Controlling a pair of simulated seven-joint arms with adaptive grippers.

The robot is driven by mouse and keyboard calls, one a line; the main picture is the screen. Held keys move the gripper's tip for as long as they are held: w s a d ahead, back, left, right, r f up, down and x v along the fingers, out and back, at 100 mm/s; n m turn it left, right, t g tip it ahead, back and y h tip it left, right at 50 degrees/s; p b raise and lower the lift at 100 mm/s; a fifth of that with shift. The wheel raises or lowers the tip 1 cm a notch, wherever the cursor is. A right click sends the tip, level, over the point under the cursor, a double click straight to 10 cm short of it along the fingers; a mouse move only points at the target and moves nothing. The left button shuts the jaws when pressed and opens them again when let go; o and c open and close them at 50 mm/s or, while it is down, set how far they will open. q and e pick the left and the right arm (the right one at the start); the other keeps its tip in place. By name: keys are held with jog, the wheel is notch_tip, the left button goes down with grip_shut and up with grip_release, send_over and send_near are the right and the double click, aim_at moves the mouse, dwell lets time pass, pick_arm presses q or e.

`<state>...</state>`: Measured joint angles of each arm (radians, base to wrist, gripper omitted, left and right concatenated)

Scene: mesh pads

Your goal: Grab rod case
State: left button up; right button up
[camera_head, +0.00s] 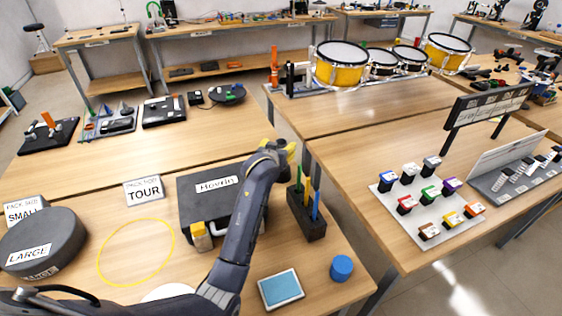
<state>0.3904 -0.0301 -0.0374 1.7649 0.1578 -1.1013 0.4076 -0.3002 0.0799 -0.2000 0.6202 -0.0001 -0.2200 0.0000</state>
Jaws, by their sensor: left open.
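A black, closed case (190,200) with a white script label lies on the near left table, partly hidden behind my left arm. Its label is too small to read surely. A dark holder (305,222) with several upright coloured rods stands just right of the case; I cannot tell which of these two is the rod case. My left arm crosses over the case from the lower left. My left gripper (287,150), with yellow parts, is open beyond the case's far right corner, near the table's right edge. My right gripper is out of view.
Yellow drums (340,75) stand on the table behind.

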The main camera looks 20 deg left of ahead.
aim_at(282, 142)
pick_arm(q)
jog(key=shift+x, duration=2.15)
jog(key=shift+a, duration=0.1)
jog(key=shift+c, duration=0.3)
grip_shut()
